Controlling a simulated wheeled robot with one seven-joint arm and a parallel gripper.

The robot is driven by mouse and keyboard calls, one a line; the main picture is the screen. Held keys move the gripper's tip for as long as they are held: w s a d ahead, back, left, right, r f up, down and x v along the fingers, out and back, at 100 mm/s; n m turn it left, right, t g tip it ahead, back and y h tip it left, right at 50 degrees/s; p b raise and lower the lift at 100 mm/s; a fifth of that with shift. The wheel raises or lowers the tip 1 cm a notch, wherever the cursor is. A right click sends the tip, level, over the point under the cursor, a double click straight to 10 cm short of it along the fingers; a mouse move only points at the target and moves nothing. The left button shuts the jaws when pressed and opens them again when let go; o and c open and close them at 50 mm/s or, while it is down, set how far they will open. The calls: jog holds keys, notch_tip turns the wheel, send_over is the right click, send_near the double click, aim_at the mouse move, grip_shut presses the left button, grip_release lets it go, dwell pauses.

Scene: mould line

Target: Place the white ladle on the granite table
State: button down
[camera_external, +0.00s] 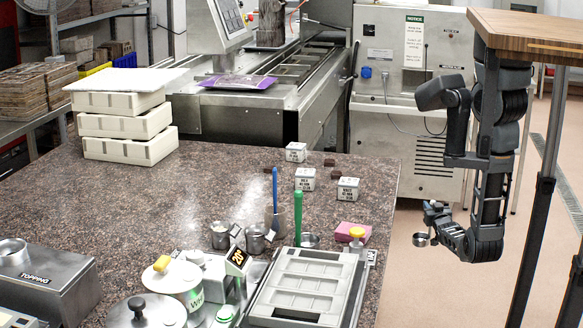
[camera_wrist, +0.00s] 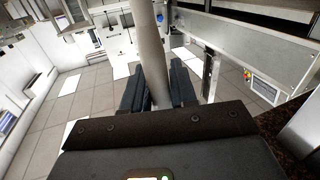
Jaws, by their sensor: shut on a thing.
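The white ladle shows in the wrist view as a thick pale handle (camera_wrist: 150,45) running up between my fingers. My gripper (camera_wrist: 158,82) is shut on that handle. In the external view my gripper (camera_external: 437,213) is at the right, beyond the table's right edge and over the floor. A small round cup (camera_external: 420,240), which looks like the ladle's bowl, hangs just below it. The granite table (camera_external: 225,185) fills the left and middle of the external view, with its speckled brown top partly bare.
White blocks (camera_external: 130,125) are stacked at the table's back left. Small printed tins (camera_external: 305,180), metal cups (camera_external: 255,238), a pink block (camera_external: 353,232) and a grey mould tray (camera_external: 303,285) stand toward the right and front. The table's middle is clear. A wooden-topped stand (camera_external: 530,33) is near my arm.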

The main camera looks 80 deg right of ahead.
jog(key=w+d+r+m+g+p, duration=0.1)
jog(key=d+r, duration=0.3)
jog(key=r, duration=0.2)
jog(key=w+d+r+g+p, duration=0.1)
jog(key=d+r+p, duration=0.15)
jog(key=r, duration=0.35)
jog(key=w+d+r+n+t+b, duration=0.1)
jog(key=w+r, duration=0.5)
jog(key=r, duration=0.3)
jog(key=w+d+r+t, duration=0.1)
jog(key=w+r+t, duration=0.1)
jog(key=w+r, duration=0.6)
jog(key=w+a+r+n+t+y, duration=0.25)
jog(key=w+a+r, duration=0.2)
jog(key=a, duration=0.25)
jog(key=w+a+r+n+t+y+b, duration=0.1)
jog(key=w+a+r+n+t+y, duration=0.15)
jog(key=a+r, duration=0.35)
jog(key=w+a+r+n+t+y, duration=0.25)
jog(key=w+a+r, duration=0.2)
jog(key=a, duration=0.35)
jog(key=w+a+f+t+p, duration=0.1)
jog(key=w+a+f, duration=0.6)
jog(key=w+f, duration=0.2)
jog(key=shift+w+a+f, duration=0.3)
jog(key=shift+a+f, duration=0.05)
jog(key=shift+f, duration=0.9)
